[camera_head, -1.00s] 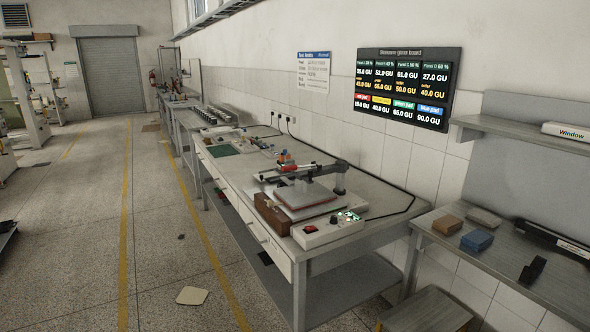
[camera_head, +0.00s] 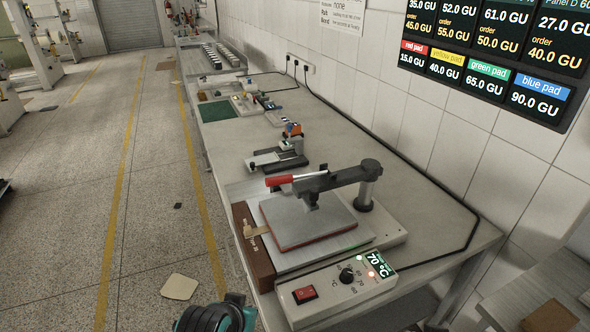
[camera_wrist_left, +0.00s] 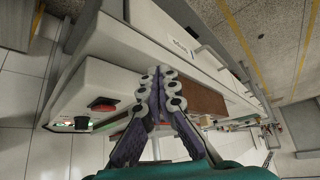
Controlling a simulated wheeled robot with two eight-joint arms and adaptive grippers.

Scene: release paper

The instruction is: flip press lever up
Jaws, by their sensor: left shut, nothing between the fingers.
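The heat press stands on the workbench in the head view. Its lever (camera_head: 296,181) has a red handle and lies nearly level, pointing left over the grey plate (camera_head: 285,217), which has a reddish lower edge. The press arm (camera_head: 340,180) runs right to a dark post (camera_head: 368,186). Part of my left arm shows at the bottom edge of the head view, in front of the bench and well short of the lever. In the left wrist view my left gripper (camera_wrist_left: 158,72) is shut and empty, near the bench front. The lever cannot be made out there. My right gripper is out of view.
A control box (camera_head: 330,287) with a red switch (camera_head: 305,292), a knob and a display reading 70 °C sits in front of the press. A brown block (camera_head: 254,250) lies along its left side. A stapler-like device (camera_head: 277,158) stands behind. A black cable runs along the wall side.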

